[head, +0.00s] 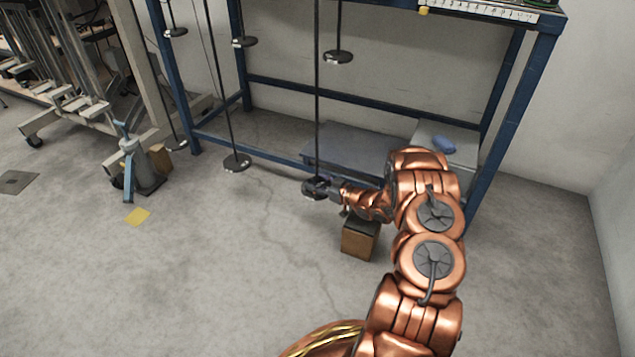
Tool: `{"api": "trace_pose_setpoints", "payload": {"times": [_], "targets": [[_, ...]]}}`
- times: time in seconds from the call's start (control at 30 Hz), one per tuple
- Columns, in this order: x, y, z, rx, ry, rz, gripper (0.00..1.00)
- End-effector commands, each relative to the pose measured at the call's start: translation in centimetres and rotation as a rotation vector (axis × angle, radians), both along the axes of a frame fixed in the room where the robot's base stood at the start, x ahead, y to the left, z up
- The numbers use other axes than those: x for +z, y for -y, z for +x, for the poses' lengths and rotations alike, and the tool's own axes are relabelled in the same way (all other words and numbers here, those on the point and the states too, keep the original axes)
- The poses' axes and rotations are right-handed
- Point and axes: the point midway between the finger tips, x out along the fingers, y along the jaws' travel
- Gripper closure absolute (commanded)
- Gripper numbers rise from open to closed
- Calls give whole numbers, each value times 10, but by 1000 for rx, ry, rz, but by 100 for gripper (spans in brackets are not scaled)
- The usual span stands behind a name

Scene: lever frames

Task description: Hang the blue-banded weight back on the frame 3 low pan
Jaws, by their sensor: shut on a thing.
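My gripper (322,186) is low down at the near side of the blue frame (352,108), at the bottom of a long dark hanging rod (317,95). It is shut on a small dark thing at the rod's lower end. I cannot make out a blue band on it, nor tell the weight from the pan there. The fingers hide most of that spot. Another low pan (237,162) hangs to the left, and one more (177,144) farther left. Higher pans (338,57) hang above.
A wooden block (359,238) stands on the floor just below my arm. A grey platform (350,148) and a pale box with a blue object (444,144) lie inside the frame. A blue-handled jack (135,165) stands left.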

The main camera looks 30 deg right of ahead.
Motion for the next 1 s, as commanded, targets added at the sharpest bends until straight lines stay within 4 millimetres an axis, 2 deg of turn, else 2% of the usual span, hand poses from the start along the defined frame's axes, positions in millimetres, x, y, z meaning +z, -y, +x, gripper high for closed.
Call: {"api": "trace_pose_setpoints", "payload": {"times": [0.17,0.2,0.43,0.47,1.0], "targets": [[1,0,0,0,2,0,83],[1,0,0,0,2,0,34],[1,0,0,0,1,0,10],[1,0,0,0,1,0,8],[0,0,0,0,0,0,8]]}}
